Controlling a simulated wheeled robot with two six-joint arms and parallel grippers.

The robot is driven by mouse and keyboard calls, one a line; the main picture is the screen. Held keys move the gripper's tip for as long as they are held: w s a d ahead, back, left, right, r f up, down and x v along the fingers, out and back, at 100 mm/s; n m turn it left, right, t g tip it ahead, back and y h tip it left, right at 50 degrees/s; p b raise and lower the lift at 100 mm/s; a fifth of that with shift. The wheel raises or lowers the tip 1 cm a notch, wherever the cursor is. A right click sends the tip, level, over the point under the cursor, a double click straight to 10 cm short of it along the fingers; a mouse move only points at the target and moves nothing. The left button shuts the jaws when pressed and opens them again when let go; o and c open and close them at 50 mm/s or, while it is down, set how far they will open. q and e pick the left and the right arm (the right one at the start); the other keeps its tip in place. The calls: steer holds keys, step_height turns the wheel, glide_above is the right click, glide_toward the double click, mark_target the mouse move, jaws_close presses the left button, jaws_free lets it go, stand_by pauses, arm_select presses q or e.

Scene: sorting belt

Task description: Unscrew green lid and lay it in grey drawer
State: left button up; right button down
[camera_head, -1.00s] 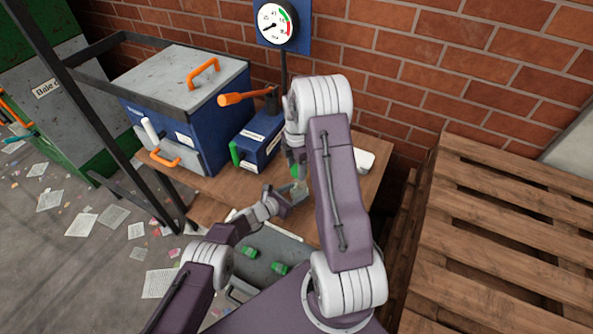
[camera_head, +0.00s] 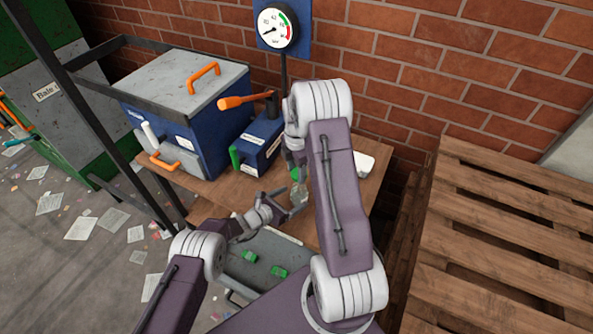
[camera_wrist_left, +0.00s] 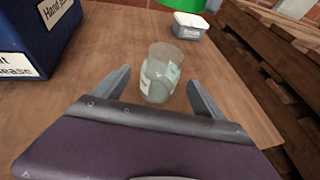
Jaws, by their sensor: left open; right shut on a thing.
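A clear glass jar (camera_wrist_left: 158,75) with a pale label stands upright and uncovered on the wooden table; it is small in the head view (camera_head: 299,192). My left gripper (camera_wrist_left: 158,82) is open, its fingers apart on either side of the jar's near part. In the head view it is beside the jar (camera_head: 293,207). A green lid (camera_wrist_left: 183,4) shows at the top edge of the wrist view, above and apart from the jar. My right gripper (camera_head: 296,170) is shut on this lid, mostly hidden behind its arm. The grey drawer (camera_head: 262,242) is open at the table's front.
Two green lids (camera_head: 278,271) lie in the drawer. A blue hand-press box (camera_head: 258,145) and a large blue bin (camera_head: 185,105) stand left and behind. A small white tub (camera_wrist_left: 190,25) sits beyond the jar. Wooden pallets (camera_head: 500,230) are at right.

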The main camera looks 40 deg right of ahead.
arm_select(q)
steer(key=v, duration=0.9)
